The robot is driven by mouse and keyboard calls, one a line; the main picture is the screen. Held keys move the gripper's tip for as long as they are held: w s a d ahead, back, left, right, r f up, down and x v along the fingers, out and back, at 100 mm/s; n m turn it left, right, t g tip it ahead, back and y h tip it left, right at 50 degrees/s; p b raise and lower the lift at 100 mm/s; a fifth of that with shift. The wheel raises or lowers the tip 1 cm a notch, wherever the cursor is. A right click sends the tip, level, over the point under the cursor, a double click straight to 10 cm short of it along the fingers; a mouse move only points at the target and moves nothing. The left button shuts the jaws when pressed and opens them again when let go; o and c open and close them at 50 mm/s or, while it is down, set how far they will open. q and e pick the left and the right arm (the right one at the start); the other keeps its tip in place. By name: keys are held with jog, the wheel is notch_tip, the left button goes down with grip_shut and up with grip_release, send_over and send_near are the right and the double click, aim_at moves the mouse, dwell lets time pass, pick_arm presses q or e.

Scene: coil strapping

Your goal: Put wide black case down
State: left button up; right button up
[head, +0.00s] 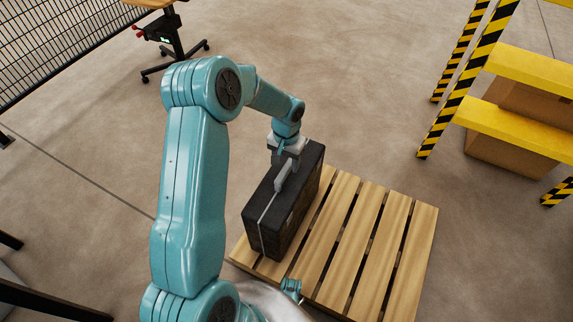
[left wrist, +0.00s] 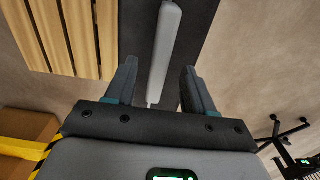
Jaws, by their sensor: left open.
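The wide black case (head: 297,203) stands upright on the left part of the wooden pallet (head: 376,225), with a pale strip around it and a grey handle (head: 283,172) on top. My left gripper (head: 285,158) is above the case, at the handle. In the left wrist view the two fingers of my left gripper (left wrist: 157,90) are apart, with the grey handle (left wrist: 165,45) between them and a gap on each side. The black case top (left wrist: 197,30) shows behind the handle. My right gripper cannot be made out.
The pallet's right slats are bare. A yellow and black striped rack (head: 520,65) with brown boxes (head: 510,160) stands at the right. A wheeled stand (head: 172,40) is at the back left near a mesh fence (head: 50,45). Concrete floor between them is clear.

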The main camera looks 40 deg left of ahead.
pick_arm(q)
notch_tip(320, 180, up, 8)
jog(key=p, duration=0.2)
jog(key=s+d+f+m+h, duration=0.1)
jog(key=s+d+f+h, duration=0.1)
jog(key=d+f, duration=0.5)
jog(key=s+d+f+m+h, duration=0.1)
jog(key=s+d+f, duration=0.25)
jog(key=d, duration=0.65)
jog(key=s+d+f+h, duration=0.1)
jog(key=s+d+f, duration=0.4)
jog(key=s+d, duration=0.5)
jog(key=shift+s+d+f, duration=0.35)
jog(key=shift+s+d, duration=0.05)
jog(key=shift+s, duration=0.75)
